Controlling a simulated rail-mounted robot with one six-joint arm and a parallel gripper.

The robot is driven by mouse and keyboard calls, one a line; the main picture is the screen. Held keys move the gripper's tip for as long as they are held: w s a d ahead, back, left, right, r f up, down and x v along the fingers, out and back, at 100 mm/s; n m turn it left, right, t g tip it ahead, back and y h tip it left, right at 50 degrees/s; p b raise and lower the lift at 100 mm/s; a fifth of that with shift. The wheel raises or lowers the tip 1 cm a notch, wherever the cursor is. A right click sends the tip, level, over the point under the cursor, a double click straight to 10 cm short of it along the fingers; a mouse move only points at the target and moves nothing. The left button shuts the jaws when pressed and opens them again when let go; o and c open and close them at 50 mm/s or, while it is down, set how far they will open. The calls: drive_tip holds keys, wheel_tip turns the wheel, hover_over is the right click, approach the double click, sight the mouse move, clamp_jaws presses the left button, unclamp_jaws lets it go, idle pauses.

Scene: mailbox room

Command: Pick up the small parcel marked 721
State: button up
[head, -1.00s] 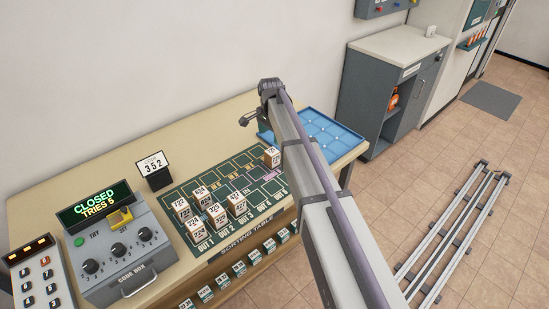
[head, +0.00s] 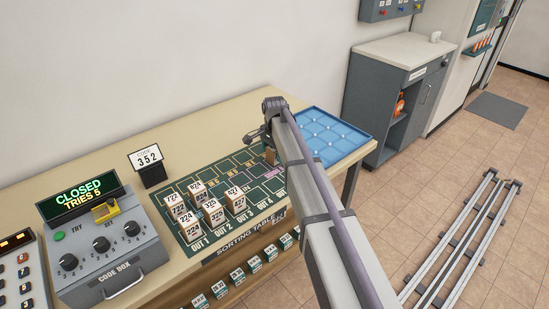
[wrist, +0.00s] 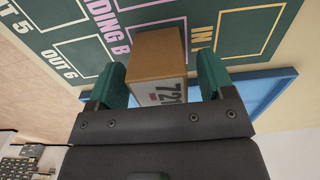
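A small brown parcel (wrist: 160,52) stands on the green sorting mat, between my gripper's two teal fingers in the wrist view. Its white label (wrist: 160,92) shows inverted digits beginning 72; the last digit is partly cut off. My gripper (wrist: 160,80) is open, with a finger on either side of the parcel and narrow gaps showing. In the head view the parcel (head: 270,156) is a small brown shape, partly hidden by my arm, below my gripper (head: 266,143).
Several numbered parcels (head: 210,207) stand on the left part of the sorting mat (head: 240,172). A blue tray (head: 345,138) lies right of my arm. Wall and grey cabinet (head: 415,75) lie behind.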

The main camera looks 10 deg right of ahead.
drive_tip(key=c, duration=1)
drive_tip(key=shift+o, duration=0.2)
